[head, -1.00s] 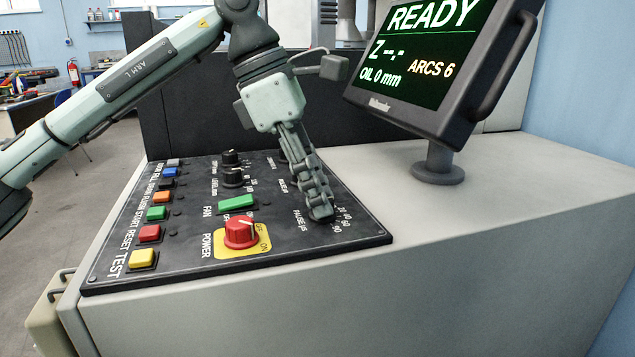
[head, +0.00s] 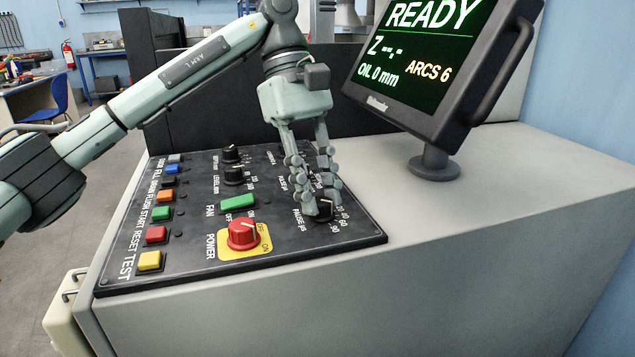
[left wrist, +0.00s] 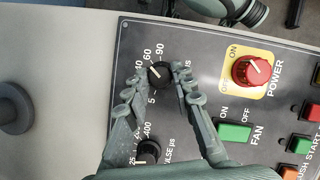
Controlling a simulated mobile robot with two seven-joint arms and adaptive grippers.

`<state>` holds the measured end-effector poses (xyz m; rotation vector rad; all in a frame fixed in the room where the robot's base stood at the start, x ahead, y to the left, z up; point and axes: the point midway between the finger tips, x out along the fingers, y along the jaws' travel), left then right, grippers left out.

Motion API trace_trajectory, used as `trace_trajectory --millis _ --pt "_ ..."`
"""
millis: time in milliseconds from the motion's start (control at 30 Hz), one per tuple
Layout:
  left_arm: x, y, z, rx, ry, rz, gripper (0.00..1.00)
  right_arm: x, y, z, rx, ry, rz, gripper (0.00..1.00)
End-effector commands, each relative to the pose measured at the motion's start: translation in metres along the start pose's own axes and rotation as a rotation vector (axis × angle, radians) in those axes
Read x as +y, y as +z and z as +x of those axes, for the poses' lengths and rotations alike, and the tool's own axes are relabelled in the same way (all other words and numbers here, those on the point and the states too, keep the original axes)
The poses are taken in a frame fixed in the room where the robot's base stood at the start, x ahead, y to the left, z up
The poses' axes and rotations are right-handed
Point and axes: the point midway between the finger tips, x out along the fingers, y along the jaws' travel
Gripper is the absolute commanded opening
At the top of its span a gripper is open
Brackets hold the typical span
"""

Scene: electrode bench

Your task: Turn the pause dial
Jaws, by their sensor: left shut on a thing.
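The pause dial (head: 325,210) is a small black knob with a white pointer line, near the right front corner of the black control panel (head: 290,250). In the left wrist view the pause dial (left wrist: 160,74) shows between the two fingertips, with marks such as 5, 40, 60 and 90 beside it. My left gripper (head: 322,202) points down at the panel and is shut on the dial, one finger on each side. Its fingers also show in the left wrist view (left wrist: 161,92). My right gripper is in neither view.
The red power knob (head: 243,234) on its yellow plate and the green fan switch (head: 238,203) are left of the gripper. A pulse dial (left wrist: 148,150) sits close by. The monitor (head: 440,60) stands behind right; the grey top (head: 480,200) is bare.

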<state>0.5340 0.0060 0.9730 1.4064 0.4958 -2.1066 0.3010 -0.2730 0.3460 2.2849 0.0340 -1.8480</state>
Motion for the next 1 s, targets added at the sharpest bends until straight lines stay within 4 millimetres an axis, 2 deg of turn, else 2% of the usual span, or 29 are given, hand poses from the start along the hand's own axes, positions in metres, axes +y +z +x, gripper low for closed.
trace_trajectory --millis 300,767,800,933,1000 --pt "0.0008 0.0002 0.0003 0.001 -0.036 0.085 0.00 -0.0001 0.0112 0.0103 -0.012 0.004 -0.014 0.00" --pt "0.0007 0.0000 0.0007 0.002 -0.041 0.095 0.00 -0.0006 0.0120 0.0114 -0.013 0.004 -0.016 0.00" --pt "0.0007 0.0000 0.0008 0.002 -0.041 0.095 0.28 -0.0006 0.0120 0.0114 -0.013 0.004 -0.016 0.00" --pt "0.0007 0.0000 0.0007 0.001 -0.041 0.095 0.44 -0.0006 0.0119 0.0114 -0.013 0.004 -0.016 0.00" --pt "0.0007 0.0000 0.0006 0.001 -0.040 0.095 0.45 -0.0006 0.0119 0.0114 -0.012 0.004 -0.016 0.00"
